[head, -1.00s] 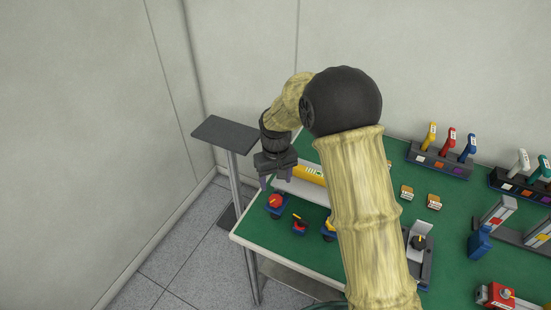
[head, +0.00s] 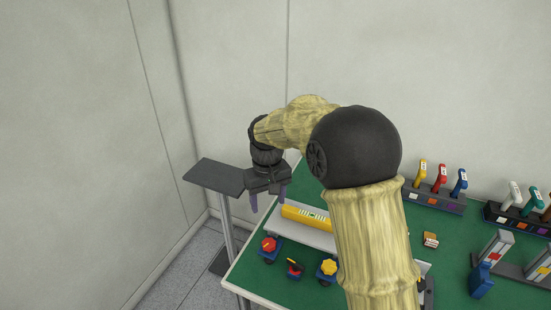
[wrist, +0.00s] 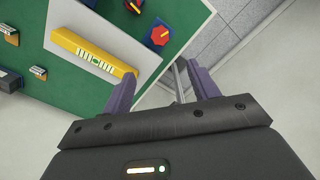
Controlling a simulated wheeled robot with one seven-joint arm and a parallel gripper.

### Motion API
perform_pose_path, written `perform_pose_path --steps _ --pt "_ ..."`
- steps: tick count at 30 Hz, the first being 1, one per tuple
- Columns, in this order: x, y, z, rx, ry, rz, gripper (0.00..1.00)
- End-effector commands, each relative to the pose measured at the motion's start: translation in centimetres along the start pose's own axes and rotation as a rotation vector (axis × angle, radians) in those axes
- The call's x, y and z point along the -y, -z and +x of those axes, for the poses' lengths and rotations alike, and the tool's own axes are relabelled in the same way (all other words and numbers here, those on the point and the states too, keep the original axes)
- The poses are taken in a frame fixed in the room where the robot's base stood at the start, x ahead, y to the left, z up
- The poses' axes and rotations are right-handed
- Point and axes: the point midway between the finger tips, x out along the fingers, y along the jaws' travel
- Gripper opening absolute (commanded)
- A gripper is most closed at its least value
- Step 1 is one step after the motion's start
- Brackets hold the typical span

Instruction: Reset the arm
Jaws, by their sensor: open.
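My gripper (head: 268,200) hangs from my arm above the left back part of the green table (head: 258,294), pointing down with its two purple fingers apart. In the wrist view my gripper (wrist: 160,88) is open, and nothing shows between its fingers except the table edge, a grey post and the floor. A yellow bar with a marked window (head: 306,217) lies on a white strip just right of my gripper, apart from it. The bar also shows in the wrist view (wrist: 92,52). My arm hides the middle of the table.
A dark plate on a post (head: 215,177) stands left of my gripper. Red (head: 269,244) and yellow (head: 329,267) knobs sit along the table's front left. A rack of coloured handles (head: 437,197) stands at the back right. Walls close off the left and back.

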Motion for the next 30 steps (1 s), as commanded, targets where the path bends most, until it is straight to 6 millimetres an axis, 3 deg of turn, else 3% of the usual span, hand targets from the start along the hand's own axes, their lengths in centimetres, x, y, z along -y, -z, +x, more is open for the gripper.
perform_pose_path --steps 5,8,11,19,27,30 --pt "-0.7 -0.7 -0.1 -0.006 -0.001 0.017 0.6" --pt "-2.1 -2.2 -0.2 -0.022 -0.003 0.054 0.6" --pt "-4.2 -4.9 -0.2 -0.047 -0.007 0.112 0.6" --pt "-8.8 -14.3 0.4 -0.128 -0.027 0.299 0.6" --pt "-10.3 -23.8 1.6 -0.204 -0.053 0.471 0.6" --pt "-10.2 -25.6 2.0 -0.22 -0.059 0.504 0.6"
